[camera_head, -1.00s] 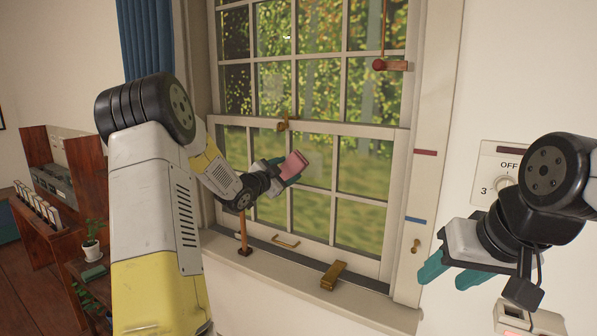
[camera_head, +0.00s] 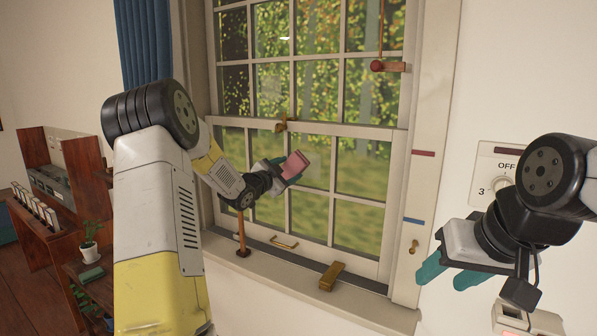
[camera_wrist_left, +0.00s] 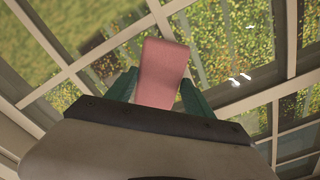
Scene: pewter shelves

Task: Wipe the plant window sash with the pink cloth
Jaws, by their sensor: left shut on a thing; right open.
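The pink cloth (camera_head: 294,165) is a folded block held between the teal fingers of my left gripper (camera_head: 284,172), in front of the lower window sash (camera_head: 345,130). In the left wrist view the pink cloth (camera_wrist_left: 163,72) stands upright between the two teal fingers (camera_wrist_left: 157,92), with panes and bars behind it. I cannot tell whether the cloth touches the glass. The sash has white bars and several panes, and it looks closed. My right gripper (camera_head: 449,270) is open and empty, to the right of the window, below the dial.
A brass latch (camera_head: 281,122) sits on the sash's top rail. A dial (camera_head: 500,180) is on the right wall. A potted plant (camera_head: 89,245) stands on shelves at left.

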